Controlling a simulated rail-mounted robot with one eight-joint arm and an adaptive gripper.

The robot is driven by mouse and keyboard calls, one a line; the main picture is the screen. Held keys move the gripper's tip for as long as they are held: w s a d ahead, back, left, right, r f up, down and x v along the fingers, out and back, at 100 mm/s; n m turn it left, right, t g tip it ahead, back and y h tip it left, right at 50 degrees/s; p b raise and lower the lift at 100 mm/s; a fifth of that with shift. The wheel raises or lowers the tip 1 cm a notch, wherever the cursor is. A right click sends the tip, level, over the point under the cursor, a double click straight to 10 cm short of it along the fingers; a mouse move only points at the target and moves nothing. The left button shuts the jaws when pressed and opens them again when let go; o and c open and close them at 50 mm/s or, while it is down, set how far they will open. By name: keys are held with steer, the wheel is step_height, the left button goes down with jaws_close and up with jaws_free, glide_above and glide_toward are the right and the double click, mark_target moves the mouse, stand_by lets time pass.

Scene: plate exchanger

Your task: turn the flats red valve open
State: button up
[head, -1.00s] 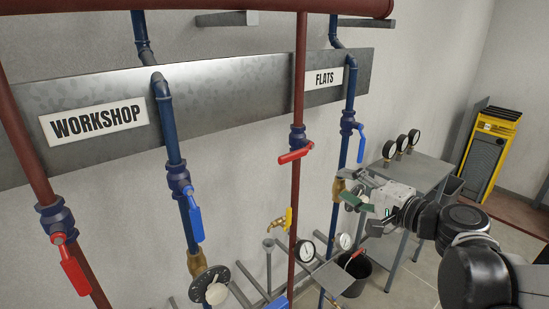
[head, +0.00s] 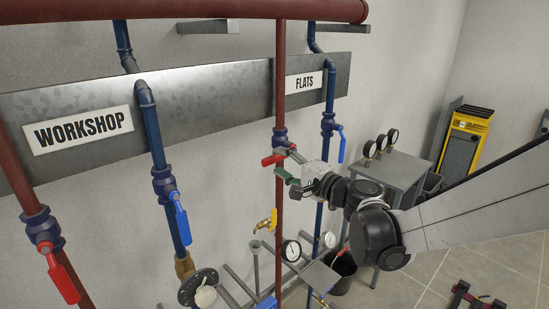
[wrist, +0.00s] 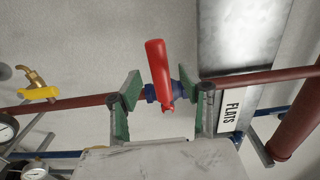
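The flats red valve is a red lever (head: 274,159) on a blue valve body (head: 280,137), on the red pipe below the FLATS sign (head: 304,82). In the head view the lever sticks out to the left, across the pipe. My gripper (head: 290,166) is open just right of the lever. In the wrist view the red lever (wrist: 157,70) stands between the two spread green fingertips of my gripper (wrist: 158,97), with a visible gap on each side. The lever's free end points up in that view and reaches past the fingertips.
The flats blue lever (head: 341,147) hangs on the blue pipe close to the right of my gripper. A yellow-handled tap (head: 272,221) and gauges (head: 291,251) are below. WORKSHOP pipes with a red lever (head: 62,277) and blue lever (head: 182,223) stand left. A grey table (head: 402,172) stands right.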

mark_target(277, 160)
steer(key=shift+x, duration=1.55)
jaws_close()
